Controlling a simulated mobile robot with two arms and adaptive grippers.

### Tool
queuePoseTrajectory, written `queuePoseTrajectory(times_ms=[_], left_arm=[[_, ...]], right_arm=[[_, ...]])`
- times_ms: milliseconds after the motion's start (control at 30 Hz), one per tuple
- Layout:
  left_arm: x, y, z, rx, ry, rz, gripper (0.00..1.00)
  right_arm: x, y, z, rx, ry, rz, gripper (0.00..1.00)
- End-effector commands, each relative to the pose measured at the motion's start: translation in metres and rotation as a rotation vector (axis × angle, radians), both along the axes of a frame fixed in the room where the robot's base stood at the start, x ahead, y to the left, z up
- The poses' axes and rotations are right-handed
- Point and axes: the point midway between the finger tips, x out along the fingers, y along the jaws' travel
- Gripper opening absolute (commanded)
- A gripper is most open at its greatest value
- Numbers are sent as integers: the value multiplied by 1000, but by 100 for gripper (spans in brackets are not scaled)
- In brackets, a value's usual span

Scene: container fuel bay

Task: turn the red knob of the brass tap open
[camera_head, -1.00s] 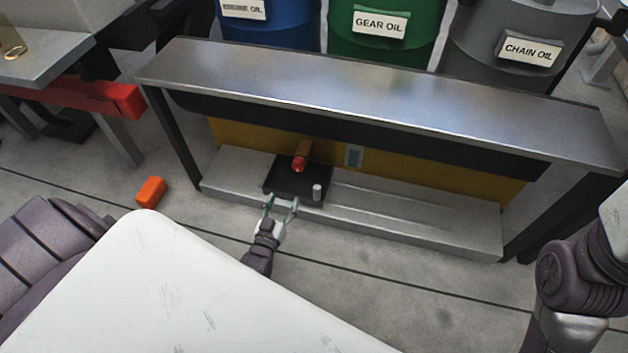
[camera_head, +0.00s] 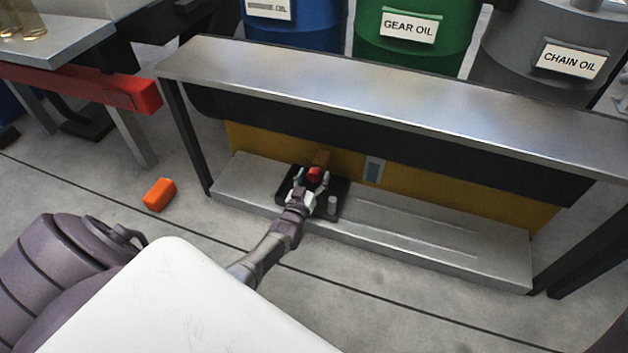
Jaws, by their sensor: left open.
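The brass tap (camera_head: 322,158) sticks out from the yellow panel under the metal bench. Its red knob (camera_head: 315,174) faces me at the tap's front end. My left gripper (camera_head: 312,180) is open, with one finger on each side of the red knob. I cannot tell whether the fingers touch it. The gripper's palm and wrist hide part of the black tray (camera_head: 341,187) below the tap. My right gripper is out of view.
A small grey cylinder (camera_head: 332,205) stands at the tray's front right, close to my left gripper. The metal bench top (camera_head: 400,95) overhangs the tap. An orange block (camera_head: 159,194) lies on the floor at left. The ledge right of the tray is clear.

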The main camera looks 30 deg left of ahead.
Motion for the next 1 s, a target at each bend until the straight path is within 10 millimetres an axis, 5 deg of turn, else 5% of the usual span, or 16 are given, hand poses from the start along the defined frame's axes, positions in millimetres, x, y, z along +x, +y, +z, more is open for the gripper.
queuePoseTrajectory(times_ms=[333, 700, 1000], left_arm=[[4, 1, 0, 0, 1, 0, 68], [4, 1, 0, 0, 1, 0, 8], [4, 1, 0, -37, -8, 0, 8]], right_arm=[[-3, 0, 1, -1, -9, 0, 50], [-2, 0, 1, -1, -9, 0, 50], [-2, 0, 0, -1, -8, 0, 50]])
